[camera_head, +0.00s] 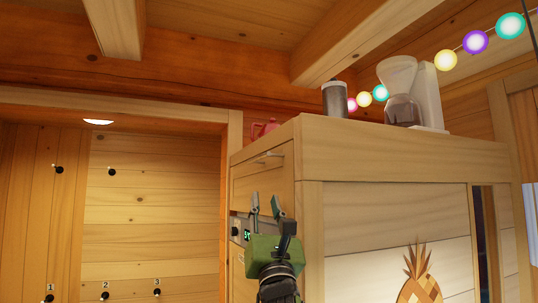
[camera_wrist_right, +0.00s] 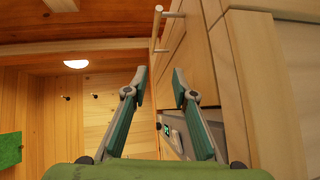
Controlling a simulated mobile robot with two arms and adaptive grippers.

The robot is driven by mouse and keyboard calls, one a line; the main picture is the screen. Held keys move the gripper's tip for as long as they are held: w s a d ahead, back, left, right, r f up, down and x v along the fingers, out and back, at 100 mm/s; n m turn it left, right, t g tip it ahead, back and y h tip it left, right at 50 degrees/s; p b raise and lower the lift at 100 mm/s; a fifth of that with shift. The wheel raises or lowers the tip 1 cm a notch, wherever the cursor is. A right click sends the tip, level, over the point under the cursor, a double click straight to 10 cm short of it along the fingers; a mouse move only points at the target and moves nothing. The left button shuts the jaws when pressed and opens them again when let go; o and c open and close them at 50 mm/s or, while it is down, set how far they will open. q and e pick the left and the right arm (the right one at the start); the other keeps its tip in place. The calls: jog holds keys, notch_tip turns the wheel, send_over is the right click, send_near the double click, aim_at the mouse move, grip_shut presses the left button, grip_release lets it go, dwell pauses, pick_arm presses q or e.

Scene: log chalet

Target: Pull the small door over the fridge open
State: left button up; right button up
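The small door (camera_head: 250,182) is a light wooden panel high on the left face of the wooden cabinet. It looks shut. Its bar handle (camera_head: 268,157) runs along its upper part. In the right wrist view the handle (camera_wrist_right: 154,30) stands out from the door (camera_wrist_right: 190,60), above and beyond the fingertips. My right gripper (camera_head: 266,203) is open and empty, below the handle and apart from it, in front of the cabinet's face. It hides the lower part of the door. In the right wrist view its two fingers (camera_wrist_right: 160,85) are spread. My left gripper is not in view.
A panel with a green display (camera_head: 246,233) sits below the door. A coffee maker (camera_head: 430,97), a dark canister (camera_head: 335,100) and a red pot (camera_head: 264,128) stand on the cabinet (camera_head: 400,150). A wooden wall with black pegs (camera_head: 112,172) is at left.

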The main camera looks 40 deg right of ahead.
aim_at(258, 158)
jog(key=shift+t+y, duration=0.3)
jog(key=p+x, duration=0.2)
jog(key=x, duration=0.2)
jog(key=s+r+p+x, duration=0.1)
jog(key=p+x, duration=0.1)
jog(key=x, duration=0.2)
jog(key=a+r+p+x, duration=0.1)
jog(key=p+x, duration=0.1)
jog(key=x, duration=0.3)
jog(key=shift+s+a+p, duration=0.1)
jog(key=shift+s+p, duration=0.2)
jog(key=shift+s, duration=0.15)
jog(key=shift+w+r+p, duration=0.3)
jog(key=shift+w+r, duration=0.15)
jog(key=shift+w, duration=0.05)
jog(key=shift+w+d, duration=0.1)
jog(key=shift+d, duration=0.1)
grip_shut()
